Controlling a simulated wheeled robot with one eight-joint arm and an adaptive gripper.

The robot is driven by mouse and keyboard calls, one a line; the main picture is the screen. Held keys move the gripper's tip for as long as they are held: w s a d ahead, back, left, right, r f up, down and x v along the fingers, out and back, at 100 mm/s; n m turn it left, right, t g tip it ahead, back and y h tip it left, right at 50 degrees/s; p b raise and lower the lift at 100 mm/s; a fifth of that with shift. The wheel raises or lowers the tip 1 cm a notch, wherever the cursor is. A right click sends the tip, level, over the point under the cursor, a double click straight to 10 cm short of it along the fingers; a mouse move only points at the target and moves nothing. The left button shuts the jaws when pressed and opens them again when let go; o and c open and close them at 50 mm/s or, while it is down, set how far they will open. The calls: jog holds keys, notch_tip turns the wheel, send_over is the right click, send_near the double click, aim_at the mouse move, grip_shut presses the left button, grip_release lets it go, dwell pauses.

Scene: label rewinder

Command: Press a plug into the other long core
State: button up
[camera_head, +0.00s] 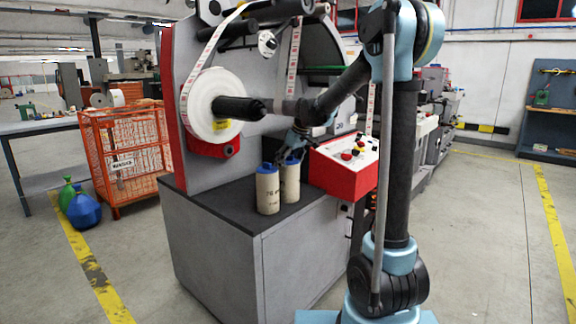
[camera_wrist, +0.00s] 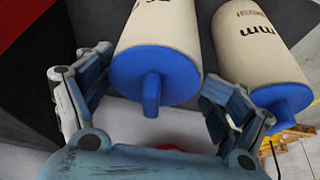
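Two beige cores stand upright side by side on the cabinet top: a left core (camera_head: 268,193) and a right core (camera_head: 291,184). Each has a blue plug in its upper end; the left plug (camera_head: 267,168) shows clearly. My gripper (camera_head: 290,156) is over the right core's top and partly hides its plug. In the wrist view, my gripper (camera_wrist: 155,105) is open. Its spread fingers stand on either side of a blue plug (camera_wrist: 150,72) with a tab, and do not grip it. The second plug (camera_wrist: 286,95) is partly behind the right finger. How deep the plugs sit cannot be told.
The dark cabinet top (camera_head: 225,202) has free room left of the cores. A red control box (camera_head: 343,168) stands close on their right. A large label roll (camera_head: 210,103) hangs behind and above them. An orange cage (camera_head: 120,150) stands at left.

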aim_at(296, 163)
jog(key=shift+o, duration=0.6)
jog(key=shift+r, duration=0.1)
jog(key=v, duration=1.1)
jog(key=shift+w+d, duration=0.1)
jog(key=s+d+f+m+h, duration=0.1)
jog(key=s+d+f+m, duration=0.25)
jog(key=s+d, duration=0.5)
jog(key=s+d+f+m+h, duration=0.15)
jog(key=s+d+f, duration=0.3)
jog(key=s, duration=0.75)
jog(key=s+d+f+m, duration=0.2)
jog(key=s+d+f, duration=0.1)
jog(key=s+f, duration=0.4)
jog(key=s+d+f+m, duration=0.3)
jog(key=s+d+f, duration=0.1)
jog(key=s+f, duration=0.4)
jog(key=s+h, duration=0.1)
jog(key=s, duration=0.1)
jog(key=shift+s+d+g, duration=0.3)
